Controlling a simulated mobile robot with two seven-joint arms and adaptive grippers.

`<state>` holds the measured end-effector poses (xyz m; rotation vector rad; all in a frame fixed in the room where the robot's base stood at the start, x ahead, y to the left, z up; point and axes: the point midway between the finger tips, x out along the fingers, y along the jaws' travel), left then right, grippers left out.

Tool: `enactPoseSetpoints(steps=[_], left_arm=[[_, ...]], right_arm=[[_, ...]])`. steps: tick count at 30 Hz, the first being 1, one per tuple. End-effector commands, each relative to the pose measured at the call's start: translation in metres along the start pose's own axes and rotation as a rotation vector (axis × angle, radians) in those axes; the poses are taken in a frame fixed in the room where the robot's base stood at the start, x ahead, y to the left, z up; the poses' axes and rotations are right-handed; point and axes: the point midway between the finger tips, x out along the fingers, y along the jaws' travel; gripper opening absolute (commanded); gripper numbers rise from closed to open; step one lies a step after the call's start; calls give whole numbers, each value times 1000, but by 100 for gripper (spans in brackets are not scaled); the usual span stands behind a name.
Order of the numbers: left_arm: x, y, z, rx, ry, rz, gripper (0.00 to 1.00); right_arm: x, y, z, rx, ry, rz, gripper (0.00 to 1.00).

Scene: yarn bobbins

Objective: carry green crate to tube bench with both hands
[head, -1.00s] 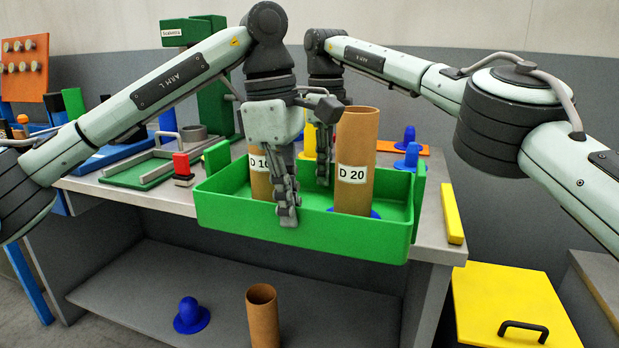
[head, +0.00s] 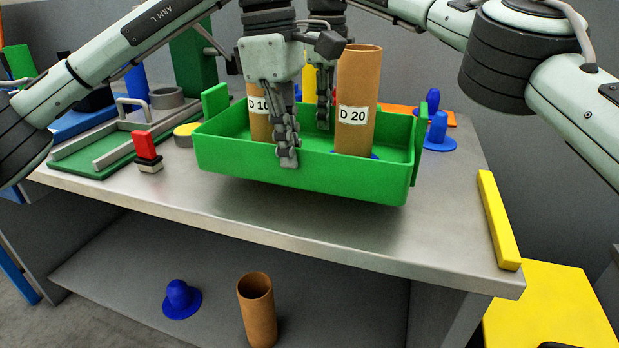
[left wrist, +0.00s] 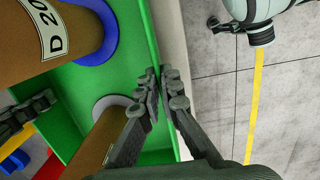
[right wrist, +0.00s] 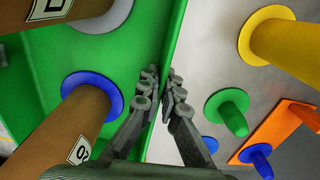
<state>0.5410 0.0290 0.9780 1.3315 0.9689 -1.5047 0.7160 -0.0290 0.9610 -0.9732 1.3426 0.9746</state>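The green crate (head: 340,180) is over the tube bench (head: 300,225), with bare metal top showing in front of it. A shadow lies under it, and it looks slightly raised. A brown tube marked D 20 (head: 361,80) and one marked D 10 (head: 259,118) stand inside it. My left gripper (head: 287,155) is shut on the crate's near wall; the wall runs between its fingers in the left wrist view (left wrist: 160,85). My right gripper (head: 323,122) is shut on the far wall, also seen in the right wrist view (right wrist: 160,85). The crate's underside is hidden.
A red-handled stamp (head: 148,152) and a green tray fixture (head: 95,155) are left of the crate. Blue pegs (head: 438,130) stand at the right back. A yellow bar (head: 497,220) lies along the right edge. The lower shelf holds a brown tube (head: 257,310) and blue peg (head: 180,300).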

Motion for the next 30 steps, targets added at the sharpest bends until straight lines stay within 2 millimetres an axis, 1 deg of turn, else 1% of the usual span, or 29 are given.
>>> enactPoseSetpoints(steps=[7,13,30], left_arm=[[0,0,0,1,-1,1,0],[7,0,-1,1,-1,1,0],[47,0,-6,1,-1,1,0]], right_arm=[[0,0,0,1,-1,-2,0],[7,0,0,1,-1,-2,0],[47,0,0,1,-1,-2,0]])
